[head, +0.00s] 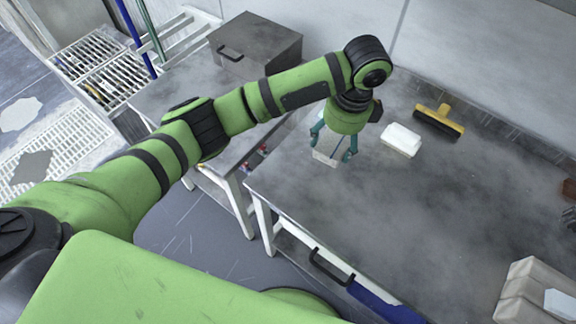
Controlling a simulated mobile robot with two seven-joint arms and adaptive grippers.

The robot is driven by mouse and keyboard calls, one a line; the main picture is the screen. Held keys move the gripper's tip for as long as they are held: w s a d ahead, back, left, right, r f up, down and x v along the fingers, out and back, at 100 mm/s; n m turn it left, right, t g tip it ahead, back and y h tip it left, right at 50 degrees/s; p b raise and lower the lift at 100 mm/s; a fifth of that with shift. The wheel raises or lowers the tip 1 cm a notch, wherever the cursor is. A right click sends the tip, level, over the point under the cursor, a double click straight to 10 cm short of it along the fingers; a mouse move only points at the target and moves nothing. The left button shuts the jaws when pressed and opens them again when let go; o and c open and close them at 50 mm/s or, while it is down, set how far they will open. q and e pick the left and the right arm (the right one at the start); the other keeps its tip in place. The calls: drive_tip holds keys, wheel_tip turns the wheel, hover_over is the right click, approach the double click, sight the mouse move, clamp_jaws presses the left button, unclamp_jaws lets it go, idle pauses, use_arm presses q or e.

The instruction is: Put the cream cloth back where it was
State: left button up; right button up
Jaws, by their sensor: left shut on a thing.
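My left gripper (333,146) points down over the left end of the grey worktop (320,195). Its teal fingers are shut on a small pale, cream-looking piece that I take for the cream cloth (326,157). The fingers and wrist partly cover the cloth. I cannot tell whether the cloth touches the worktop or hangs just above it. My right gripper is not in view.
A white block (401,140) lies right of the gripper, with a yellow-handled brush (438,122) beyond it. Wrapped packages (538,290) stand at the lower right. A grey metal box (254,45) sits on the separate left bench. The worktop's middle is clear.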

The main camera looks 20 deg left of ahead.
use_arm(q)
drive_tip(key=shift+d+f+m, duration=0.4)
drive_tip(key=shift+d+m, duration=0.05)
drive_tip(key=shift+m, duration=0.05)
drive_tip(key=shift+f, duration=0.1)
drive_tip(key=p, duration=0.2)
hover_over(288, 162)
drive_tip(key=shift+m, duration=0.3)
wheel_tip(288, 162, down, 7)
drive_tip(key=shift+d+r, duration=0.1)
drive_tip(key=shift+d, duration=0.05)
wheel_tip(288, 162, down, 4)
drive_tip(key=shift+r+p, duration=0.1)
drive_tip(key=shift+p, duration=0.4)
drive_tip(key=shift+f, duration=0.2)
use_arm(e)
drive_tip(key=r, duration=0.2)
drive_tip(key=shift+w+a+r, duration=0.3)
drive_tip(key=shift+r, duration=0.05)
use_arm(q)
drive_tip(key=shift+f, duration=0.15)
drive_tip(key=o, duration=1)
